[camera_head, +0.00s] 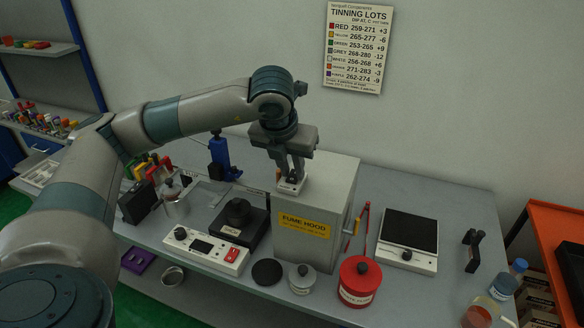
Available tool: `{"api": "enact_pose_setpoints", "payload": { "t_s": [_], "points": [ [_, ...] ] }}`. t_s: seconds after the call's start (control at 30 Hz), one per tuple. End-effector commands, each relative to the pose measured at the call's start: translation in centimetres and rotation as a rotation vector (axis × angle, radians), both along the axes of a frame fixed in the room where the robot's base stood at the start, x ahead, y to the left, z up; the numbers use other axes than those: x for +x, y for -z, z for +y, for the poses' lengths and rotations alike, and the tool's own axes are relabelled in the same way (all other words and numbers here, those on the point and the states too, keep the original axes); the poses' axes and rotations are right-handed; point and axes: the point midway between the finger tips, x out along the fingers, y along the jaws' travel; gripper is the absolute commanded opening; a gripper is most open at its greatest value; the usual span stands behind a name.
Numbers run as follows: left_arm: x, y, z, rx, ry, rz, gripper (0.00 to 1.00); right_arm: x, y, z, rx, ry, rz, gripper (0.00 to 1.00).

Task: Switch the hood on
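The fume hood (317,205) is a grey box with a yellow "FUME HOOD" label, standing on the bench at the middle. A small white switch block (290,187) sits on its top near the left edge. My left gripper (291,176) points down right over this block, its fingertips at or just above it. The fingers partly cover the block, so the switch position, any contact and the finger gap cannot be told. My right gripper is not in view.
A white control box (205,250) with a red switch stands left of the hood. A red pot (360,282) and a grey lidded jar (302,279) stand in front. A white-framed black plate (408,236) lies to the right.

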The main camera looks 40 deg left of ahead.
Motion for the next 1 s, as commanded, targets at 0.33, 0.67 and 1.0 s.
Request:
{"api": "enact_pose_setpoints", "payload": {
  "t_s": [0.33,0.67,1.0],
  "points": [
    [0.63,-0.21,0.11,-0.031,-0.004,0.131,0.0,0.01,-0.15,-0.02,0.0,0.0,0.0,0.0],
    [0.95,-0.25,0.25,-0.06,-0.001,0.254,0.0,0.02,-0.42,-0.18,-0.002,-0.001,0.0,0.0],
    [0.93,-0.26,0.25,-0.06,-0.001,0.252,0.39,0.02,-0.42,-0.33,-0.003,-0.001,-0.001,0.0]
  ]
}}
